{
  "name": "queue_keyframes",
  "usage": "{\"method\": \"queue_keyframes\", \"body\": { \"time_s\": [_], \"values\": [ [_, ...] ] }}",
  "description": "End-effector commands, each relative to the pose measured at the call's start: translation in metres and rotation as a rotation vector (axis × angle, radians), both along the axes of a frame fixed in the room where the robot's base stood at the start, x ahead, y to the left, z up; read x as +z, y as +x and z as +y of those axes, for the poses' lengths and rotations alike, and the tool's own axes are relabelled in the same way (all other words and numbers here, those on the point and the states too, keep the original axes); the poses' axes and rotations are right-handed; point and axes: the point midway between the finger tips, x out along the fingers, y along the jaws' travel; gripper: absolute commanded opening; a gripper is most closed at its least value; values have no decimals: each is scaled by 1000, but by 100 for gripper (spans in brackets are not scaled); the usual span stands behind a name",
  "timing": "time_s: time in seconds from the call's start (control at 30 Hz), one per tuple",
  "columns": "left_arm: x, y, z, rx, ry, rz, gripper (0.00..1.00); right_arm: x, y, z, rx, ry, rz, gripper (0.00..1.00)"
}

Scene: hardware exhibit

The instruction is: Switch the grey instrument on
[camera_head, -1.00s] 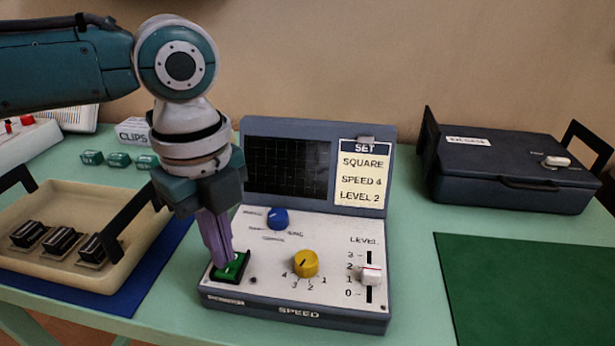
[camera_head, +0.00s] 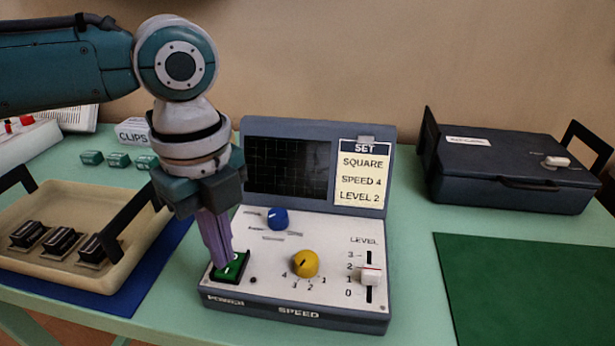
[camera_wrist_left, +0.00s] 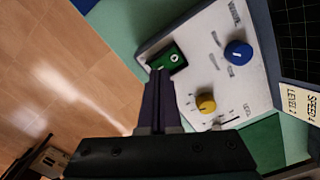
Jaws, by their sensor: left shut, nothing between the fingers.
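The grey instrument (camera_head: 225,302) stands on the green table with a dark, blank screen (camera_head: 287,166). Its green rocker switch (camera_head: 238,268) is at the front left of the white panel, and it also shows in the left wrist view (camera_wrist_left: 172,60). The panel has a blue knob (camera_head: 278,218), a yellow knob (camera_head: 305,263) and a white level slider (camera_head: 370,274). My left gripper (camera_head: 222,264) is shut and empty, pointing down at the green switch; its tips hide part of it and seem to touch it. My right gripper is not in view.
A cream tray (camera_head: 20,262) with several black parts is at the left on a blue mat (camera_head: 165,265). A dark case (camera_head: 510,178) stands at the back right. A green mat (camera_head: 530,285) lies clear at the right. A note card (camera_head: 362,178) is on the instrument.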

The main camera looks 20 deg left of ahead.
Motion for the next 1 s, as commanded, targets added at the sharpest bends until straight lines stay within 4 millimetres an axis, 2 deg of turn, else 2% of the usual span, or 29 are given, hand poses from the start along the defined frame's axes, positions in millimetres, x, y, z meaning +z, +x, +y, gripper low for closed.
{"method": "queue_keyframes", "body": {
  "time_s": [1.0],
  "values": [
    [-13,0,0,0,0,0,0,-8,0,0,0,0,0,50]
  ]
}}
